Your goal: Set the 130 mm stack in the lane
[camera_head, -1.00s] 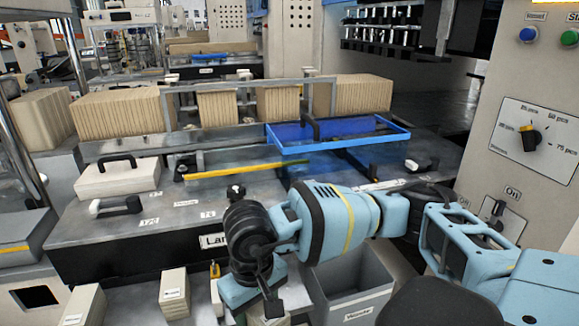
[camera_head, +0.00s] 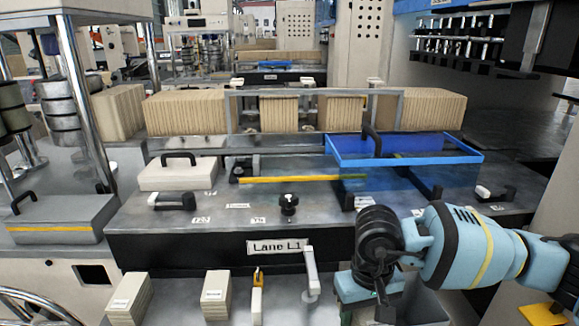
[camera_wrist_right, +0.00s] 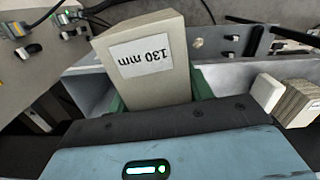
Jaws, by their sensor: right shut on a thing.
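The 130 mm stack (camera_wrist_right: 150,62) is a pale block with a white label, upside down in the right wrist view. My right gripper (camera_wrist_right: 160,97) is shut on it, with green pads at its sides. In the head view my right gripper (camera_head: 365,288) is at the lower right, in front of the machine; the stack is hidden there. The lane machine has a dark front with a "Lane L1" label (camera_head: 278,247) and a grey top plate (camera_head: 240,222), left of and behind the gripper. My left gripper is not in view.
Two pale labelled stacks (camera_head: 216,295) (camera_head: 128,298) stand in front of the machine. A white lever (camera_head: 311,270) hangs at its front edge. A blue frame (camera_head: 405,160), yellow bar (camera_head: 300,179) and white handled block (camera_head: 178,173) are on top. Rows of brown card (camera_head: 186,113) stand behind.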

